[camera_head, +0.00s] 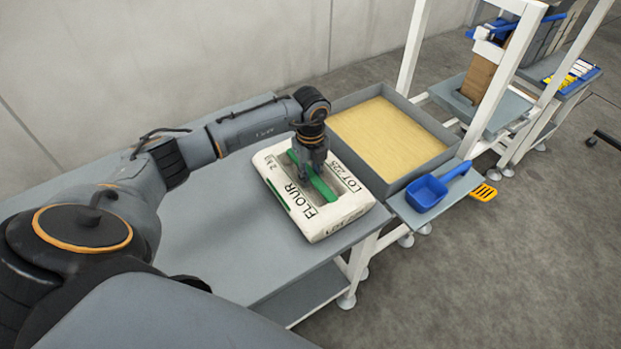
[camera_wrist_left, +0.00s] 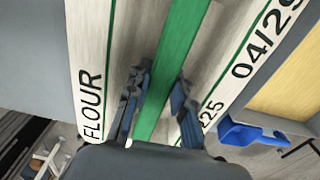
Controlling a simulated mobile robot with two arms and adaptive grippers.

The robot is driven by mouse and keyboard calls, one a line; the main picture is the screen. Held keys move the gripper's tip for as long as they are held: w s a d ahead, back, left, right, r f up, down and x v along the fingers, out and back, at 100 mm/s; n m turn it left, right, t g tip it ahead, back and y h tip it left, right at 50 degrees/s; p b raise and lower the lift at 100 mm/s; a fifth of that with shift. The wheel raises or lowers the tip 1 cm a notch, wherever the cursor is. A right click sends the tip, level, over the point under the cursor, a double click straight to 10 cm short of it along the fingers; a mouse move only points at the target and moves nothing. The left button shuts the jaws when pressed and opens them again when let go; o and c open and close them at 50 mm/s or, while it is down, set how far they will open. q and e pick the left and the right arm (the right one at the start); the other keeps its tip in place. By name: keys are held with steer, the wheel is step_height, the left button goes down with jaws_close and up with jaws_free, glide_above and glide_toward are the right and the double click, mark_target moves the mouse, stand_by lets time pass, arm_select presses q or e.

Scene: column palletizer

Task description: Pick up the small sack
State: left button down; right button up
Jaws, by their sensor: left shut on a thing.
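The small sack (camera_head: 332,217) is white with a green stripe and the words FLOUR and LOT 225. It lies flat on the grey table (camera_head: 240,262), near its right end. My left gripper (camera_head: 317,176) comes down on it from above and is shut on the sack. In the left wrist view the sack (camera_wrist_left: 92,60) fills much of the picture, and the two fingers (camera_wrist_left: 160,108) stand on either side of the green stripe. The fingertips are partly hidden against the sack in the head view. My right gripper is not in view.
A grey tray (camera_head: 435,130) with a wood-coloured floor stands just beyond the sack. A blue scoop (camera_head: 427,193) rests on a small shelf to the right. White frame posts (camera_head: 412,48) rise behind the tray. The table left of the sack is clear.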

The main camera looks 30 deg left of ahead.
arm_select(q)
steer(key=shift+w+r, duration=0.15)
steer(key=shift+r, duration=0.1)
